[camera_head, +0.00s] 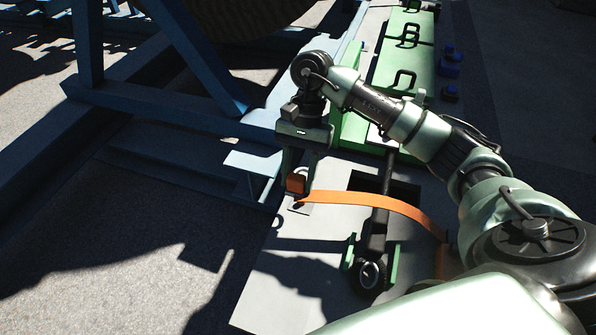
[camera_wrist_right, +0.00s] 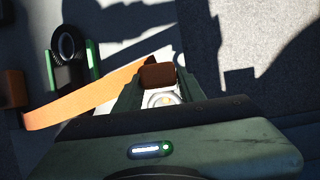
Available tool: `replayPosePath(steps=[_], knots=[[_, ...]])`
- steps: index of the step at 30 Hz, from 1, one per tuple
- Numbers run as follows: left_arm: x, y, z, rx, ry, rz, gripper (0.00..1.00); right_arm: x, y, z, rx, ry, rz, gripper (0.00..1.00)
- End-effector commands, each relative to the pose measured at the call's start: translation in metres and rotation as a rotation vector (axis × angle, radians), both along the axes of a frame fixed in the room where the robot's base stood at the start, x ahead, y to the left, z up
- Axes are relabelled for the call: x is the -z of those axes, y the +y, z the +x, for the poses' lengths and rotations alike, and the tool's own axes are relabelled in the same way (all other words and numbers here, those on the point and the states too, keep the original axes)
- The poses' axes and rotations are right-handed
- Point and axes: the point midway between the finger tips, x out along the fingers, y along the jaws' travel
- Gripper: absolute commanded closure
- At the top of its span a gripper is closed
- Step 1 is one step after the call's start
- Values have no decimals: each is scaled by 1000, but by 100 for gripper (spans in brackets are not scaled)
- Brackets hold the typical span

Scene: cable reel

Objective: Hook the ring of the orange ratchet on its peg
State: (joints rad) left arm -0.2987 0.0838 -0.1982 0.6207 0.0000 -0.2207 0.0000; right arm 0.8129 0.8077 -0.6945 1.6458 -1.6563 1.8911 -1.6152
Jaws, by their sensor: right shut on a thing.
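My right gripper (camera_head: 298,184) points down beside the blue frame's edge in the head view. It is shut on a small orange block (camera_head: 296,183), the ratchet's end, also between the fingers in the right wrist view (camera_wrist_right: 157,76). A pale round part (camera_wrist_right: 163,99) shows just below the block there; I cannot tell if it is the ring. An orange strap (camera_head: 375,201) runs from the gripper rightward over a black bar (camera_head: 378,222), then down; its far end is partly hidden by my arm. I cannot make out the peg. My left gripper is not in view.
A blue steel frame (camera_head: 165,108) fills the left. The black bar ends in a black ring (camera_head: 370,276) between green brackets (camera_head: 393,264). The grey floor at lower left is clear.

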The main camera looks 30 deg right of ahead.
Motion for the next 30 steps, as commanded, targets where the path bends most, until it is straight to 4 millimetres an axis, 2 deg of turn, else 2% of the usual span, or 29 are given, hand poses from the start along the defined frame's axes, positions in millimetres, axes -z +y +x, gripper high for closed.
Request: replayPosePath(steps=[4,19,30], knots=[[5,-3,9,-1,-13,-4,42,14,0,0,1,0,1,100],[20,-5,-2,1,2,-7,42,54,0,0,1,1,1,100],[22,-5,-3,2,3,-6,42,53,0,0,0,-1,0,100]])
